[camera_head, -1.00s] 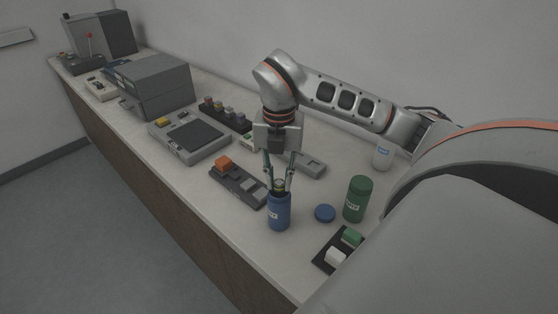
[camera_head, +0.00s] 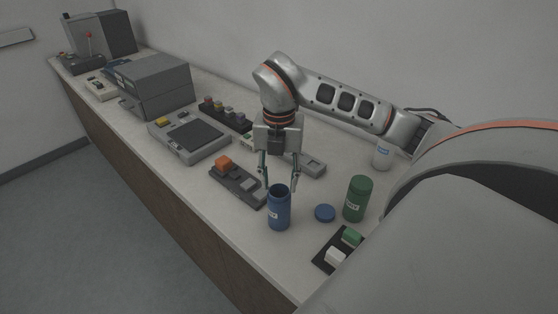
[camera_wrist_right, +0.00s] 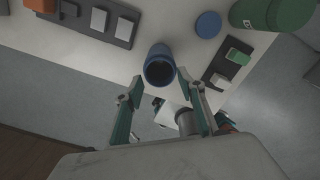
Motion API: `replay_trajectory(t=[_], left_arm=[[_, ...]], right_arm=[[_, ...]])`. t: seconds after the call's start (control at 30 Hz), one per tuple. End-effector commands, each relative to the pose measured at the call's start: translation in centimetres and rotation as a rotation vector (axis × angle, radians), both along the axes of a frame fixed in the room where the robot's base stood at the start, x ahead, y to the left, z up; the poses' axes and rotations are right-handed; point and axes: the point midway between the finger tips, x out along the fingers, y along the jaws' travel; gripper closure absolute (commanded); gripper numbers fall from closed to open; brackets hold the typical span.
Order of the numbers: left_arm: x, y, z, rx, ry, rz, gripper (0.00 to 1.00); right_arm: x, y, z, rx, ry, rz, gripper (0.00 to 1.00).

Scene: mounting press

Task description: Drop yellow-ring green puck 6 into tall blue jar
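The tall blue jar (camera_head: 279,213) stands upright and uncapped near the front edge of the bench. Its open mouth faces the camera in the right wrist view (camera_wrist_right: 160,54), and the inside looks dark. My right gripper (camera_head: 281,187) is over the jar, pointing down. Its fingers are spread to either side of the mouth, with nothing visible between them. The yellow-ring green puck cannot be made out in either current view; the jar's interior is too dark to tell. My left gripper is not in view.
A blue lid (camera_head: 325,213) lies right of the jar, beside a closed green jar (camera_head: 357,199). A black tray with green and white blocks (camera_head: 336,257) sits in front. A dark holder with orange and grey blocks (camera_head: 236,186) is close on the left.

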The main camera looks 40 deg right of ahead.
Motion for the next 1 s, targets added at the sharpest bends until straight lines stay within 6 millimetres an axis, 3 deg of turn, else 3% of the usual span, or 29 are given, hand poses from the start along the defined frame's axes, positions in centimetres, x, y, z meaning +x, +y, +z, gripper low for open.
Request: replay_trajectory(t=[0.27,0.7,1.0], left_arm=[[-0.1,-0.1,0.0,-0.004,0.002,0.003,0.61],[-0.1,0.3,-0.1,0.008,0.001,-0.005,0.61],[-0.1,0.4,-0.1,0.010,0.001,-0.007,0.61]], right_arm=[[0.1,0.0,0.9,0.000,-0.003,0.000,0.61],[0.1,0.0,6.5,-0.001,-0.003,0.000,0.61],[0.0,0.0,7.0,0.000,0.000,0.000,0.61]])
